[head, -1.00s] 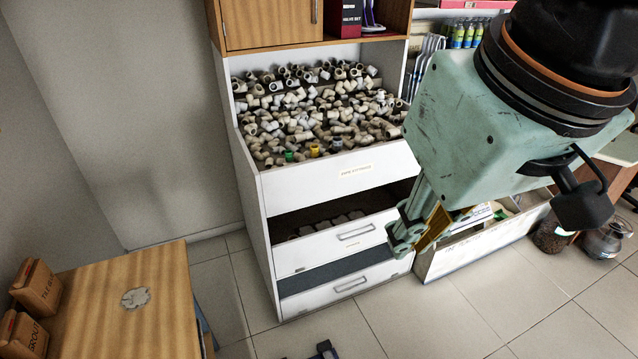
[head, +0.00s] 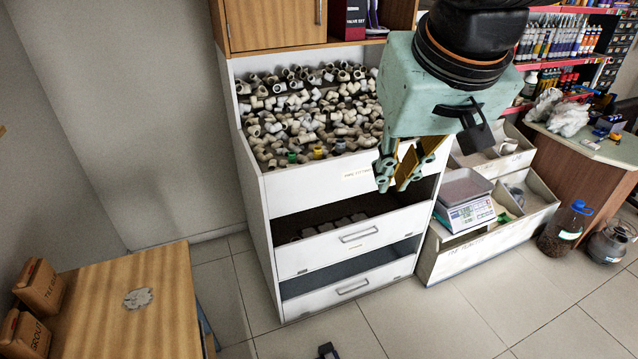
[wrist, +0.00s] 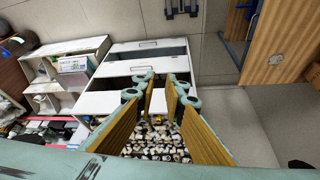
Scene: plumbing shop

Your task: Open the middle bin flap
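The white bin cabinet (head: 256,215) stands left of centre in the head view. Its middle flap (head: 318,251) is a white panel with a grey bar handle (head: 358,236); a dark gap above it shows some contents inside. The flap also appears in the wrist view (wrist: 120,69), beyond the fingertips. My gripper (head: 394,183) is open and empty, fingers pointing down, in front of the top bin's right part and above the middle handle. It looks apart from the flap. In the wrist view, a clear gap separates the yellow-padded fingers (wrist: 160,92).
The top bin (head: 305,190) is full of pale pipe fittings. The bottom flap (head: 325,300) has its own handle. A scale (head: 468,215) sits in a low white bin unit on the right. A wooden table (head: 150,265) stands front left. The floor before the cabinet is mostly clear.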

